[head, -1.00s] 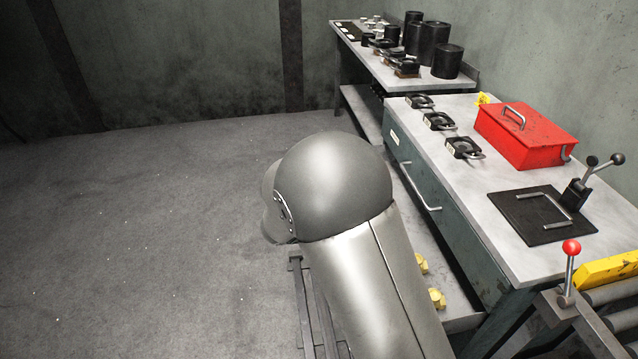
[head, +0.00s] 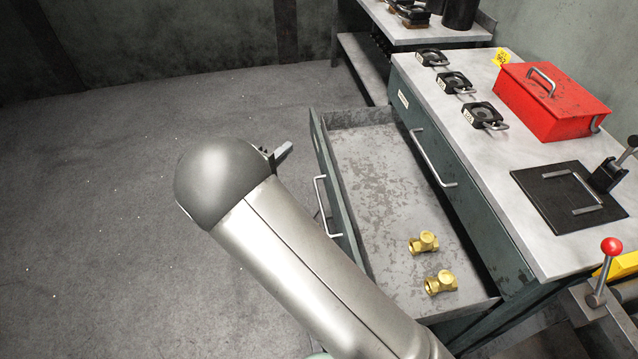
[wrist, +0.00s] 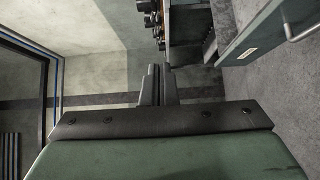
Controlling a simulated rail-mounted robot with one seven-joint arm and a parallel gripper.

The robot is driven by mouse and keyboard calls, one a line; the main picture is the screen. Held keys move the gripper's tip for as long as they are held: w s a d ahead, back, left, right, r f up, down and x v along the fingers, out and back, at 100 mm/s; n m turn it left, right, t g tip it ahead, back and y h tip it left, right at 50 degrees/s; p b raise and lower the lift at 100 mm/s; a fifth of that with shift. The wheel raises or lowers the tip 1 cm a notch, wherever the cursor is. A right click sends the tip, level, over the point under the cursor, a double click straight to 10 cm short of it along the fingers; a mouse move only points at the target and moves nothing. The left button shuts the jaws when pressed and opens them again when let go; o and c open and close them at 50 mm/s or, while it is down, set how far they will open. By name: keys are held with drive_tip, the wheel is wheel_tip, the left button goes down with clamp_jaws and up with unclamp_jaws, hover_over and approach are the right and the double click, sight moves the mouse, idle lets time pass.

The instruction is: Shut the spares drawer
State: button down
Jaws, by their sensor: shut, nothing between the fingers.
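The spares drawer (head: 385,160) stands pulled out to the left from the bench cabinet, with its grey inside showing. Its green front carries a metal handle (head: 322,205), partly hidden by my arm. Two brass fittings lie in the drawer near its near end, one (head: 424,243) behind the other (head: 440,283). My gripper (head: 283,152) is mostly hidden behind my arm, with its tip just left of the drawer front. In the wrist view my gripper (wrist: 158,84) has its fingers together, with nothing between them. I cannot tell whether it touches the drawer.
Above the drawer is a closed one with a long handle (head: 432,160). The bench top holds a red box (head: 550,100), several black tools and a dark plate (head: 570,200). A red-knobbed lever (head: 610,247) stands at the near right. The floor (head: 100,200) at left is clear.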

wheel_tip(320, 180, down, 22)
drive_tip(key=b, duration=2.2)
approach(328, 172)
drive_tip(key=w, duration=0.4)
drive_tip(key=shift+w+d+r, duration=0.1)
drive_tip(key=shift+d, duration=0.35)
drive_tip(key=shift+w+d+r, duration=0.1)
drive_tip(key=shift+w+d, duration=0.05)
drive_tip(key=shift+d, duration=0.3)
drive_tip(key=shift+w+d, duration=0.15)
drive_tip(key=shift+d, duration=0.45)
drive_tip(key=shift+d, duration=0.1)
